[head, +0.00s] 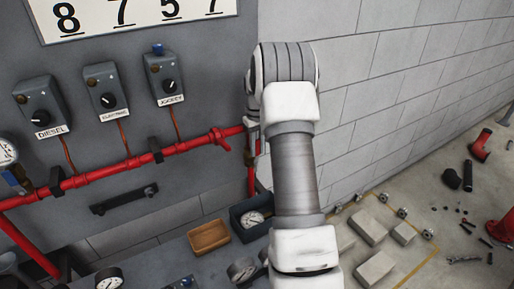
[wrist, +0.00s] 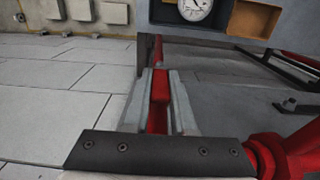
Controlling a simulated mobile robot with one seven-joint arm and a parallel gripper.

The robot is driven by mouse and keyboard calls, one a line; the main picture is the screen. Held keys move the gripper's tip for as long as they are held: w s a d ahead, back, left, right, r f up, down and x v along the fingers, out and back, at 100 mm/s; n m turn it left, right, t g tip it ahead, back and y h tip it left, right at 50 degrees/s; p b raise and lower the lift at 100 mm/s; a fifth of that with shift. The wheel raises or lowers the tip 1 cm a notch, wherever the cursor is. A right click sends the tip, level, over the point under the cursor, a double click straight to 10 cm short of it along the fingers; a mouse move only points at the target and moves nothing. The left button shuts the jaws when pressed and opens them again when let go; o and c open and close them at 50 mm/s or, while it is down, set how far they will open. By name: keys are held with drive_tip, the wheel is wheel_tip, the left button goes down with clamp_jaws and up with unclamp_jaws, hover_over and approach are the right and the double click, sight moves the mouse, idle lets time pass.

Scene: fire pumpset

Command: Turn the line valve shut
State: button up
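The red line valve (head: 220,138) sits on the red pipe near its right end, beside the wall corner. The valve body also shows at the lower right of the wrist view (wrist: 285,152). My gripper (wrist: 160,82) points downward past it. A red bar, which looks like the valve's handle (wrist: 158,119), lies between the two grey fingers and fills the narrow gap. The fingers look shut on it. In the head view my arm hides most of the fingers and the handle.
Switch boxes (head: 110,92) and a number plate (head: 125,15) are on the grey panel to the left. A brown tray (head: 209,237) and a dark box with a gauge (head: 240,232) lie below. Blocks (head: 368,227) and loose fittings lie on the floor to the right.

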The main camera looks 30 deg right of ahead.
clamp_jaws()
idle(0.9)
drive_tip(key=shift+a+f+h+b, duration=0.1)
drive_tip(key=shift+a+h+b, duration=0.2)
drive_tip(key=shift+b, duration=0.15)
drive_tip(key=shift+a+h+b, duration=0.2)
drive_tip(key=shift+h+b, duration=0.1)
drive_tip(key=shift+h, duration=0.2)
drive_tip(key=o, duration=0.7)
unclamp_jaws()
drive_tip(key=shift+c, duration=0.2)
